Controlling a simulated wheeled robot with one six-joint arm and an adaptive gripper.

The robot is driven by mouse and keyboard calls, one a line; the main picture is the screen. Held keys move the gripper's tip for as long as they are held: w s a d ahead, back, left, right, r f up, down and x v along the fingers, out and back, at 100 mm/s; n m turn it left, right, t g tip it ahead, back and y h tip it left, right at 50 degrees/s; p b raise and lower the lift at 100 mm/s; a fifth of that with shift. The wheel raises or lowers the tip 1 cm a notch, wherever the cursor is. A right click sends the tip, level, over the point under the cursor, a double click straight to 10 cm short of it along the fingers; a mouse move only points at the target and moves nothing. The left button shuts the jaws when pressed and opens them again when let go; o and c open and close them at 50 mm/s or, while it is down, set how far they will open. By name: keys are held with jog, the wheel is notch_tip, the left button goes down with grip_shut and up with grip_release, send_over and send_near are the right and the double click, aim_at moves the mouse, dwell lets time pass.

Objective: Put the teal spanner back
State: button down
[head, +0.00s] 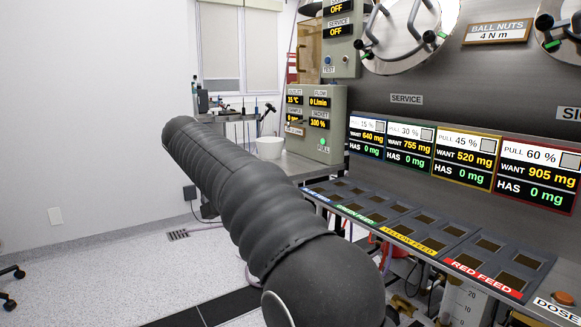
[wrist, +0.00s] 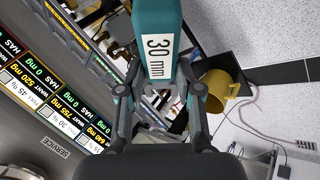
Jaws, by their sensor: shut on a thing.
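The teal spanner (wrist: 155,15) fills the top middle of the wrist view, with a white "30 mm" label on its face. My gripper (wrist: 160,88) is shut on the spanner, one finger on each side of its lower end. The spanner's far end runs out of the top of the frame. In the head view my dark sleeved arm crosses the middle, and neither gripper nor spanner shows there. I cannot make out a holder for the spanner in either view.
In the head view a panel with feed displays (head: 465,158) and a shelf of labelled feed trays (head: 440,237) stand at the right. A white bowl (head: 269,147) sits on a bench behind my arm. A yellow mug (wrist: 215,90) shows in the wrist view. Open floor lies at left.

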jog(key=s+a+r+m+t+y, duration=0.1)
jog(key=s+a+r+t+y, duration=0.1)
jog(key=s+a+r+y, duration=0.4)
jog(key=s+a+r, duration=0.3)
jog(key=s+a, duration=0.2)
jog(key=shift+t, duration=0.3)
